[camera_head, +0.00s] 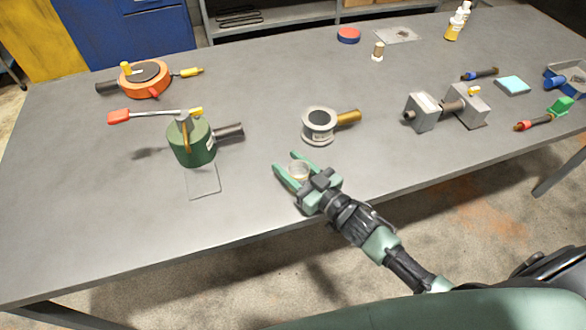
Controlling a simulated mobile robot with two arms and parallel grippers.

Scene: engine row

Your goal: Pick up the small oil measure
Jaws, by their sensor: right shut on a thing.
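The small oil measure (299,169) looks like a small clear cup with a pale, yellowish tint. It sits between the green fingers of my right gripper (287,168), near the front edge of the grey table. The gripper is shut on it, with one finger on each side. I cannot tell whether the measure touches the table or is lifted. Part of it is hidden by the gripper. My left gripper does not show.
A green pump (191,142) with a red-tipped lever stands to the left. A grey ring-shaped part (319,126) with a brass end lies just behind my gripper. An orange round unit (146,79) is at the back left. Grey blocks (421,112) stand to the right. The table's left front is clear.

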